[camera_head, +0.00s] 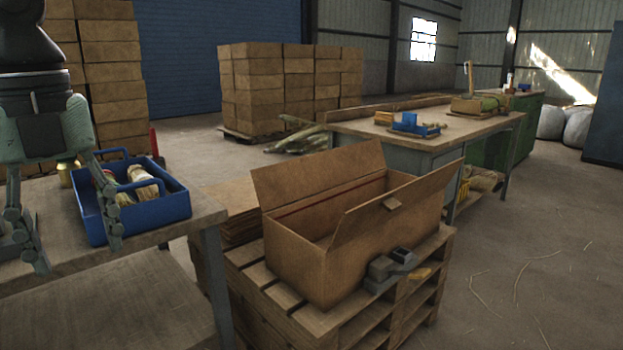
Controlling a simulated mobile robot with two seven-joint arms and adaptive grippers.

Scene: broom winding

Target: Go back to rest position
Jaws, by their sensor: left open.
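My left gripper (62,215) hangs at the left edge of the head view, pointing down over the wooden table (150,275). Its two fingers are spread apart with nothing between them. One finger overlaps the near left side of a blue tote (165,212) in the picture; I cannot tell whether they touch. The tote holds small brooms or brushes with pale bristles (141,181). My right gripper is not in view.
An open cardboard box (300,272) stands on a wooden pallet (385,325), with a tape dispenser (388,268) beside it. A workbench (440,132) with a blue tray (420,128) stands behind. Stacked boxes (290,88) are at the back. The floor at right is mostly clear.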

